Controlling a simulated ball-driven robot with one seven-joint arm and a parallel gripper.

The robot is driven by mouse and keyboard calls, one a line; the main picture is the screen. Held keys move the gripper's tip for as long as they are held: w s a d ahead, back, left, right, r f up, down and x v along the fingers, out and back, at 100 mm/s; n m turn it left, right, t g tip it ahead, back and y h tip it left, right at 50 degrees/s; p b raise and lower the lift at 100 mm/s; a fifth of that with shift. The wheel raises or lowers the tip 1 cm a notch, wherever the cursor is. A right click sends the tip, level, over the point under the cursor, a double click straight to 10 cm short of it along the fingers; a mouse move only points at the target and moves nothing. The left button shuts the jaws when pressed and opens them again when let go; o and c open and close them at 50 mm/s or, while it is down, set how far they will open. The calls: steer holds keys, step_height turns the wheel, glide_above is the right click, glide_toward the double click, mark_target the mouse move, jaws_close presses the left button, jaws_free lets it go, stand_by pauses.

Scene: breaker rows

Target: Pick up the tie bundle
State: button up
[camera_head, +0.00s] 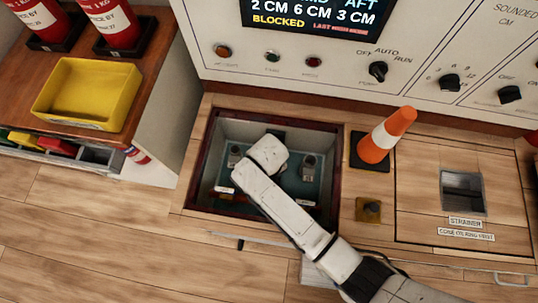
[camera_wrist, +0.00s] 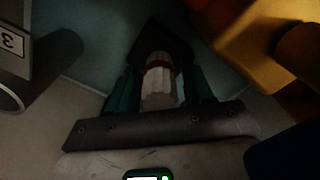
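A pale bundle with a red band (camera_wrist: 160,75), which looks like the tie bundle, stands out in the middle of the wrist view. The two teal fingers of my gripper (camera_wrist: 161,88) lie on either side of it, close to its sides. I cannot tell whether they press on it or whether a small gap remains. A dark shape lies behind the bundle's far end. In the head view my arm reaches down into the open floor hatch (camera_head: 195,160), and my wrist hides the fingers and the bundle.
Grey pipe fittings (camera_head: 308,165) stand in the hatch; one with a number label (camera_wrist: 12,40) is close at left in the wrist view. A yellow part (camera_wrist: 255,35) is close at right. An orange cone (camera_head: 385,137) stands right of the hatch, and the control panel (camera_head: 225,20) rises behind it.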

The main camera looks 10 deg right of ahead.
steer(key=c, duration=0.9)
